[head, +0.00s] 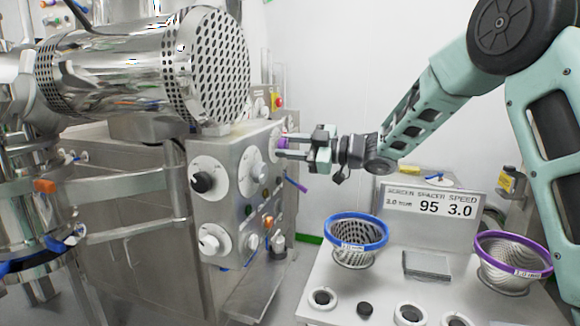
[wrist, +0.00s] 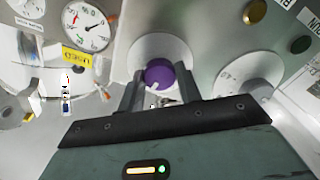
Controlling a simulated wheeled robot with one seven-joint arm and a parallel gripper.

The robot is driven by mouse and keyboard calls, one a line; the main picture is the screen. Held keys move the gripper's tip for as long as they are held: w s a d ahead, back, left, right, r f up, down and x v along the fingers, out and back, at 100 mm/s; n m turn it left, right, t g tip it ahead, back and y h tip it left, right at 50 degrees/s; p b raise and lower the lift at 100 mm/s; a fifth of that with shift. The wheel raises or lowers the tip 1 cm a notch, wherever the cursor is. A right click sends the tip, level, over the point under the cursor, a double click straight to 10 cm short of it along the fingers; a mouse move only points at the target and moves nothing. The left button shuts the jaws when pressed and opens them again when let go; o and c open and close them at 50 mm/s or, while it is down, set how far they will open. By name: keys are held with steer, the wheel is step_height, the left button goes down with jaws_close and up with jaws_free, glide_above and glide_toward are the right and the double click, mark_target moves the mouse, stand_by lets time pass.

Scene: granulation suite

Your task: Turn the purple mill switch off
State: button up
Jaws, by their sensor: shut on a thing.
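The purple mill switch (wrist: 158,74) is a round knob with a pale pointer mark, set on a white dial plate (wrist: 160,50) on the steel control panel. In the wrist view my gripper (wrist: 160,92) has one finger on each side of the knob and is shut on it. The pointer mark slants toward the lower left. In the head view my gripper (head: 282,147) reaches the panel's right face from the right, and only a bit of the purple knob (head: 283,142) shows between the fingers.
The steel cabinet (head: 238,180) carries a black knob (head: 203,181), a white knob (head: 209,243) and several small buttons. A gauge (wrist: 86,27) is left of the switch. A bench (head: 330,285) at the lower right holds a blue-rimmed screen (head: 357,231) and a purple-rimmed screen (head: 512,250).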

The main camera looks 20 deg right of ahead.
steer(key=n+b, duration=0.3)
steer(key=b, duration=0.1)
steer(key=n+b, duration=0.3)
steer(key=b, duration=0.2)
steer(key=n+b, duration=0.4)
steer(key=b, duration=0.1)
steer(key=shift+f, duration=0.3)
steer(key=shift+r+n+b, duration=0.1)
steer(key=shift+n+b, duration=0.35)
steer(key=shift+n, duration=0.05)
steer(key=o, duration=1)
steer(key=shift+r, duration=0.1)
steer(key=b+v, duration=0.2)
steer(key=v, duration=1.5)
steer(key=shift+s+d, duration=0.15)
